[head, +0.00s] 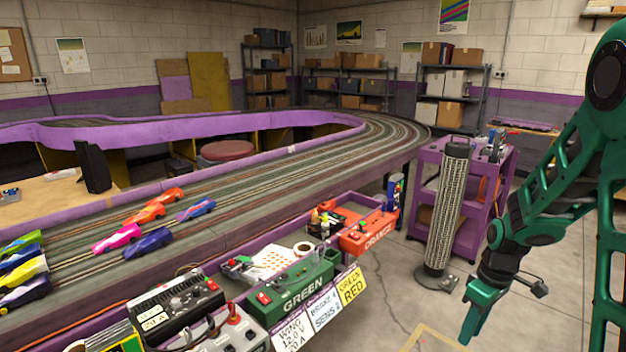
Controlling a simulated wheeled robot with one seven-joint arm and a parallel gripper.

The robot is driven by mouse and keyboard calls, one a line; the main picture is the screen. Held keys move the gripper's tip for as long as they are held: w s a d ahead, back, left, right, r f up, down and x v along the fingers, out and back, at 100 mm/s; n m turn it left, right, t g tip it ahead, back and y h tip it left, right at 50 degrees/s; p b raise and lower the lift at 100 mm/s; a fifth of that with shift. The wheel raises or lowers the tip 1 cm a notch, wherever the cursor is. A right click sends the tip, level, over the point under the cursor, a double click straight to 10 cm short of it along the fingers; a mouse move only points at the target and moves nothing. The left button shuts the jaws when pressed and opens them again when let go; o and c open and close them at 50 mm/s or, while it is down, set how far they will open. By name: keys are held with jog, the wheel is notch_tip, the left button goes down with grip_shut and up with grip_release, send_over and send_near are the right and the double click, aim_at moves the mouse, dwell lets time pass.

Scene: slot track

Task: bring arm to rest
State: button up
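My arm is green and black and comes in from the right edge of the head view, bent at the elbow. My gripper (474,330) hangs pointing down over the concrete floor at the lower right. Nothing is seen in it, and the view does not show whether its fingers are apart. It is clear of the track, to the right of a grey mesh-covered column (447,215).
A purple-edged slot track (300,170) curves across the left and middle with several cars on it. A green box (296,290), an orange box (368,236) and a power supply (180,310) line its near edge. A purple cart (490,205) stands behind my arm.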

jog(key=s+d+r+m, duration=0.1)
jog(key=s+r+m, duration=0.3)
jog(key=s, duration=0.4)
jog(key=s+d+r+m, duration=0.1)
jog(key=s+r+m, duration=0.3)
jog(key=s+r, duration=0.2)
jog(key=s+d+r+m+h, duration=0.1)
jog(key=s+r+m, duration=0.4)
jog(key=s, duration=0.4)
jog(key=shift+s+d, duration=0.3)
jog(key=shift+s, duration=0.1)
